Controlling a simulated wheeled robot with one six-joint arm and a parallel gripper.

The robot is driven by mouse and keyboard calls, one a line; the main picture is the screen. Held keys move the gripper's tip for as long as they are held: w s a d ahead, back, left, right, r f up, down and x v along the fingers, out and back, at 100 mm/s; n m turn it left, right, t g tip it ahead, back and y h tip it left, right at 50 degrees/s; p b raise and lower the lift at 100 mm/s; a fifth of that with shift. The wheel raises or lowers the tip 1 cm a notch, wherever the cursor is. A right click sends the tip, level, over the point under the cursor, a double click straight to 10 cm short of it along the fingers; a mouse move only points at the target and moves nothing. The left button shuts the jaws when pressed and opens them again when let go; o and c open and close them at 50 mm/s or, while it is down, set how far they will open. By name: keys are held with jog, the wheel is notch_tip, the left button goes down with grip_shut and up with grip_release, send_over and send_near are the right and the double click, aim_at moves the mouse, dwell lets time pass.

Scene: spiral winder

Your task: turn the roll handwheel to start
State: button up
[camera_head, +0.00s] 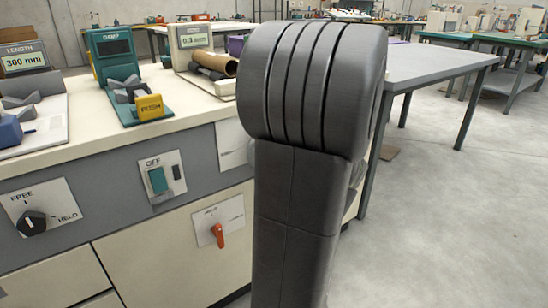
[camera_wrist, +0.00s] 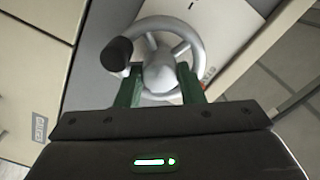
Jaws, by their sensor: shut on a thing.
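The roll handwheel (camera_wrist: 188,27) shows in the wrist view as a grey spoked wheel with a rounded hub. A dark crank knob (camera_wrist: 116,56) stands out at its left side. My gripper (camera_wrist: 160,84) has green fingers on either side of the wheel's hub area and is shut on the handwheel. Whether the fingers press on the hub or on a spoke is not clear. In the head view my arm covers the middle, and neither the wheel nor the gripper shows.
The bench front carries a FREE/HELD knob (camera_head: 33,222), an OFF switch (camera_head: 158,180) and a red lever (camera_head: 218,235). On the bench top are a LENGTH display (camera_head: 24,60), a green device with a yellow PUSH block (camera_head: 150,107) and a 0.3 mm display (camera_head: 194,40). Open floor lies at right.

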jog(key=o, duration=1)
jog(key=p+v, duration=0.2)
jog(key=v, duration=1.1)
jog(key=shift+s+d, duration=0.3)
jog(key=b+x, duration=0.2)
jog(key=x, duration=1.2)
jog(key=shift+s, duration=0.1)
